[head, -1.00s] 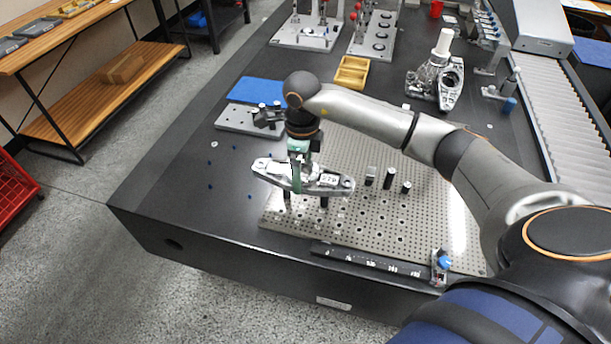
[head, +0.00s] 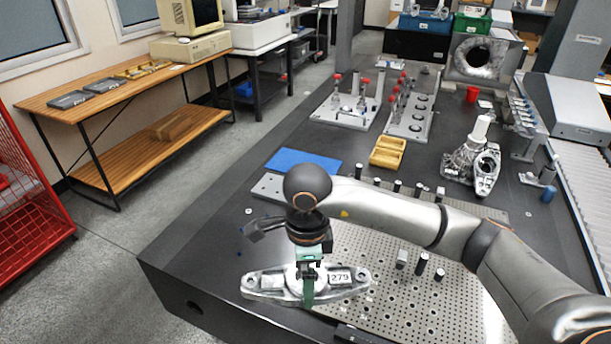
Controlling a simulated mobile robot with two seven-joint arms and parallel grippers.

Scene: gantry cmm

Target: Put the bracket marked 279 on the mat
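The bracket marked 279 (head: 262,284) is a silver casting with two lobed ends and a white label reading 279. My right gripper (head: 308,290), with green fingers, is shut around its middle. The bracket is roughly level over the left front part of the perforated plate and the dark table edge. Its height above them is hard to judge, and what is beneath it is hidden. The mat (head: 302,161) is a flat blue rectangle on the dark table, behind my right wrist, with its top bare. My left gripper is not in view.
The perforated plate (head: 390,310) carries short posts (head: 422,264). A grey plate (head: 268,187) lies just in front of the mat. A yellow tray (head: 388,152), a silver casting (head: 470,165) and fixtures with red knobs (head: 345,108) stand farther back. Dark table left of the mat is clear.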

